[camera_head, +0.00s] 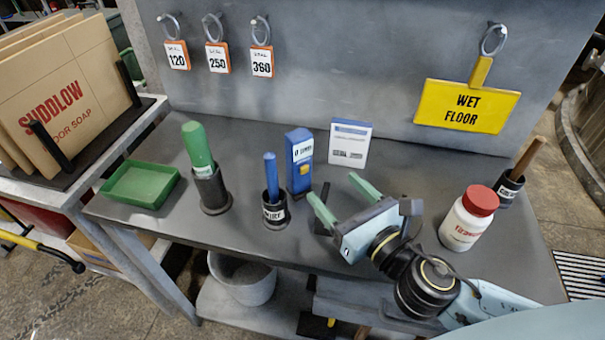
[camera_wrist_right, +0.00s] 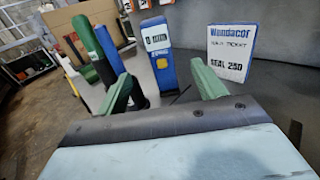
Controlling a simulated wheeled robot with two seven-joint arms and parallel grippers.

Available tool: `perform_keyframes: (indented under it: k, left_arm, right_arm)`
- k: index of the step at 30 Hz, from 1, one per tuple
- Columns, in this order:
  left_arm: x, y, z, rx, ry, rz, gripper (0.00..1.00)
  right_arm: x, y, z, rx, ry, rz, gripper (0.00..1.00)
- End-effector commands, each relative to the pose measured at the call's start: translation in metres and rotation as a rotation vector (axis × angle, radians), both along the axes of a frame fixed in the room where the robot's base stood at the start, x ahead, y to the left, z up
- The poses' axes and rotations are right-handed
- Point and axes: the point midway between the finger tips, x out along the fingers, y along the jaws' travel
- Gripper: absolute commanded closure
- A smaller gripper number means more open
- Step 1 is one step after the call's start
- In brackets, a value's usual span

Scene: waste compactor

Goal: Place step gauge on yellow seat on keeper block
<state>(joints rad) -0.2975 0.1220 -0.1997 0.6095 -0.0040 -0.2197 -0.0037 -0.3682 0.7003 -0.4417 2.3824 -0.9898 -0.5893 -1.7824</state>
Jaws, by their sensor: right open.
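An upright blue block (camera_head: 299,178) with a white label and a yellow patch (camera_head: 303,170) on its front stands at the middle of the table. It also shows in the right wrist view (camera_wrist_right: 157,82), beyond and between the fingers. I cannot tell for sure whether it is the keeper block or the step gauge. A dark narrow piece (camera_head: 323,212) lies on the table behind my right gripper, partly hidden by a finger. My right gripper (camera_head: 333,187) is open and empty, its green fingers pointing towards the blue block, apart from it. My left gripper is not in view.
Near the block stand a blue-handled tool in a black cup (camera_head: 274,207), a green-handled one (camera_head: 212,190), and a white card (camera_head: 348,144). A green tray (camera_head: 141,184) lies left, a red-capped white bottle (camera_head: 465,225) right. A yellow sign (camera_head: 467,107) hangs behind.

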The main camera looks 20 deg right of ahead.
Motion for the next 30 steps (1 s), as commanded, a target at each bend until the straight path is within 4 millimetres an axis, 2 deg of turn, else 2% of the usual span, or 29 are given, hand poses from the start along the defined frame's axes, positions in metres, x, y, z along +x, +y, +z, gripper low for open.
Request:
perform_keyframes:
  k: [5,12,16,22,30]
  left_arm:
    - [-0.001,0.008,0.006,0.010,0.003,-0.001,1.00]
    - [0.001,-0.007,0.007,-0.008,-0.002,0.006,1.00]
    - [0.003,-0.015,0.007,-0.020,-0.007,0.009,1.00]
    - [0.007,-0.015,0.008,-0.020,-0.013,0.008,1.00]
    - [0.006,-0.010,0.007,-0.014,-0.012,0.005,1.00]
  right_arm:
    - [0.025,0.004,0.005,0.000,-0.006,-0.002,0.31]
    - [0.062,0.012,0.003,0.000,-0.004,-0.002,0.31]
    - [0.073,0.014,0.003,-0.002,-0.002,-0.001,0.31]
    - [0.085,0.017,0.005,0.001,-0.003,-0.001,0.31]
    - [0.120,0.026,0.007,0.000,-0.001,-0.001,0.31]
